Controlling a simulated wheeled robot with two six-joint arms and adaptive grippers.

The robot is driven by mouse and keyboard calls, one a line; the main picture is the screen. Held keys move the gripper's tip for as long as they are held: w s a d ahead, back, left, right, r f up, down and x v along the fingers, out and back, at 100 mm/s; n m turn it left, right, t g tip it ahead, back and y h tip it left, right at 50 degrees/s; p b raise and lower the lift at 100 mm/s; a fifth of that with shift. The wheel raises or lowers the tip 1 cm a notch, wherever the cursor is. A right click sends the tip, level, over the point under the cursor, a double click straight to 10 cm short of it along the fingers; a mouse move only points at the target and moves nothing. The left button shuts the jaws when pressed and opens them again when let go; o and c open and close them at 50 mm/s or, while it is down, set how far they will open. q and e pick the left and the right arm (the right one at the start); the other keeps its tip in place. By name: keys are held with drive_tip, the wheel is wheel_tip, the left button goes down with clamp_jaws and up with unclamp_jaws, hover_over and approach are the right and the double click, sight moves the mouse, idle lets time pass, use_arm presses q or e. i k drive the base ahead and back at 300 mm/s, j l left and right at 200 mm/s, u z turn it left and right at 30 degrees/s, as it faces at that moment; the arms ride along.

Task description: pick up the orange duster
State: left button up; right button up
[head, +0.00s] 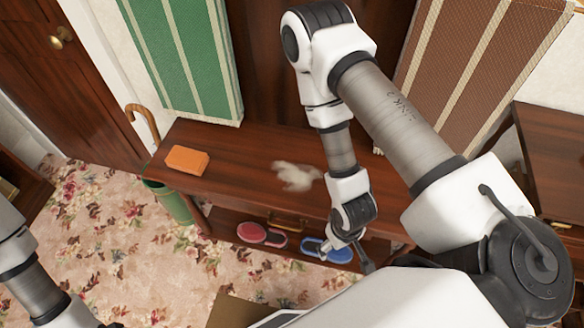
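The orange duster (187,160), a flat orange block shape, lies near the left end of the dark wooden bench top (235,160). My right gripper (351,254) hangs down by the bench's front edge, well to the right of the duster and apart from it. Its fingertips look spread, and I see nothing between them. My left arm shows only in part at the lower left, and its gripper is out of the picture.
Red shoes (262,235) and blue shoes (328,250) sit on the lower shelf. A green stand (174,204) with a cane (143,120) is at the bench's left end.

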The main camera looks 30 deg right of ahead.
sight(187, 159)
drive_tip(key=i+j+u, duration=0.1)
drive_tip(key=u, duration=0.3)
drive_tip(key=i+j+u, duration=0.2)
drive_tip(key=u, duration=0.2)
